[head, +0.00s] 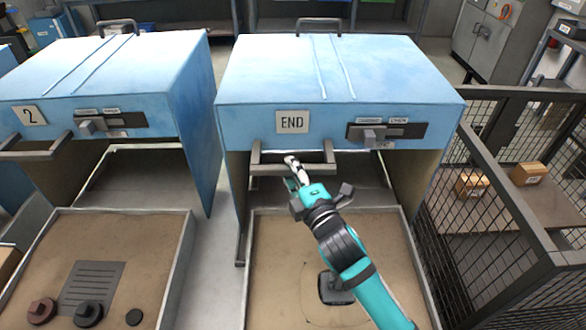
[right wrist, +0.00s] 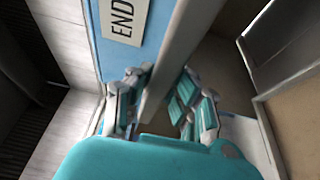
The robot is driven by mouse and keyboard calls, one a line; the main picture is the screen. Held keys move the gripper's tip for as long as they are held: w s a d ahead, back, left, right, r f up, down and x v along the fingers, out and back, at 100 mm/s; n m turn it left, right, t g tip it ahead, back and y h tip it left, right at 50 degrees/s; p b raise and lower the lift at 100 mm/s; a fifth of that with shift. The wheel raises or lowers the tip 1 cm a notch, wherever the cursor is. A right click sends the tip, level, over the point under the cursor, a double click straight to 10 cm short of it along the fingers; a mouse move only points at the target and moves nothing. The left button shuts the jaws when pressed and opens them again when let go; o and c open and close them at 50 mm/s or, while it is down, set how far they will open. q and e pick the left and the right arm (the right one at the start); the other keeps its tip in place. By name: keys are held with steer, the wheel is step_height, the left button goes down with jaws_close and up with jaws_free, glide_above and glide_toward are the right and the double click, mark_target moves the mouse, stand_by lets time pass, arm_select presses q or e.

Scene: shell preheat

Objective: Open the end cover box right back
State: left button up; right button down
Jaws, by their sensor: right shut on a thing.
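The blue end cover box (head: 340,75) carries an END sign (head: 292,122) on its front face. Its grey bar handle (head: 318,169) sticks out below the sign. My right gripper (head: 291,175) is shut on the handle, left of the bar's middle. In the right wrist view the handle bar (right wrist: 182,48) runs between the two teal fingers of the gripper (right wrist: 158,100). The box's front lower edge stands above an open space, with a brown tray bed (head: 275,265) in front and below. My left gripper is not in view.
A second blue box (head: 110,75), marked 2, stands to the left with its own tray (head: 35,245). A black mesh cage (head: 495,200) with small cartons (head: 472,186) is close on the right. A latch (head: 372,137) sits on the END face. A narrow floor gap separates the trays.

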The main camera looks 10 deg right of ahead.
mark_target(285, 143)
steer(key=w, duration=0.2)
steer(key=w+d, duration=0.1)
steer(key=w, duration=0.2)
steer(key=shift+r, duration=0.1)
steer(key=shift+w+f, duration=0.2)
steer(key=shift+w, duration=0.05)
steer(key=shift+s, duration=0.15)
steer(key=c, duration=1.6)
jaws_free()
steer(key=shift+s+r, duration=0.1)
steer(key=shift+s, duration=0.1)
steer(key=shift+o, duration=1.3)
steer(key=shift+s, duration=0.1)
steer(key=shift+o, duration=0.7)
